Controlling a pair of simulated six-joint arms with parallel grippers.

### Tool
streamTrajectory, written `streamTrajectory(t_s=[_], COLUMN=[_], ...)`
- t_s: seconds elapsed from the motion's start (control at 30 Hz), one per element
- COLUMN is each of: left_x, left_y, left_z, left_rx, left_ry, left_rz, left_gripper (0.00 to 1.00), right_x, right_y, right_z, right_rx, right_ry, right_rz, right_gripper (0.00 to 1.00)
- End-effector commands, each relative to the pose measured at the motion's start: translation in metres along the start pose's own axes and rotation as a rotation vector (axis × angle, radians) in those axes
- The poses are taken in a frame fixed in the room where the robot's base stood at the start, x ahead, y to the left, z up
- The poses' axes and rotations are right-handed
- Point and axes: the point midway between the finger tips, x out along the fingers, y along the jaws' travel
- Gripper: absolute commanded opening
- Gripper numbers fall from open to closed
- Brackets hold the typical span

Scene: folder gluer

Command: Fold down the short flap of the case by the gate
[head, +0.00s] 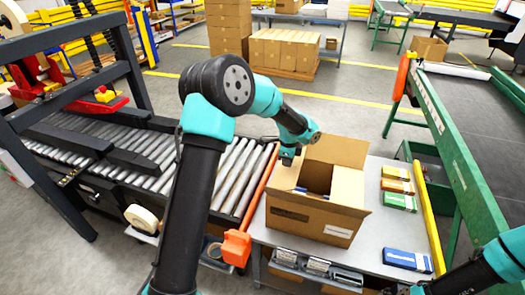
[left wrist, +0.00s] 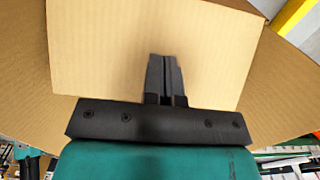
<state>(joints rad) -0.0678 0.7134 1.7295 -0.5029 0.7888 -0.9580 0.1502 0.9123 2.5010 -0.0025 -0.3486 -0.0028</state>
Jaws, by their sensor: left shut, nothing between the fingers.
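The open cardboard case (head: 310,218) stands on the grey table with its flaps up or spread outward. A tall flap (head: 338,150) stands at its back, and another flap (head: 347,187) leans at the right. My left gripper (head: 289,160) is at the case's back left corner, by the flap on the side of the orange gate bar (head: 257,190). In the left wrist view its fingers (left wrist: 165,62) are shut and empty in front of a cardboard flap (left wrist: 150,30). I cannot tell whether they touch it. My right gripper is not clearly in view.
Small orange and green boxes (head: 397,186) and a blue box (head: 406,260) lie right of the case. A yellow rail (head: 430,217) edges the table there. A roller conveyor (head: 225,172) lies left, and a green-framed belt (head: 480,130) right.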

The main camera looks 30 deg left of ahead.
Motion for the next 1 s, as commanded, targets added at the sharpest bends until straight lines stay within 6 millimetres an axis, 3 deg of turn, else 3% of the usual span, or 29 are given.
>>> streamTrajectory(t_s=[1.0], left_x=[0.018], left_y=[0.0], left_z=[-0.022], left_rx=[0.0], left_ry=[0.0], left_rz=[0.001], left_gripper=[0.0], right_x=[0.0], right_y=[0.0], right_z=[0.0], right_rx=[0.0], right_ry=[0.0], right_rz=[0.0], right_gripper=[0.0])
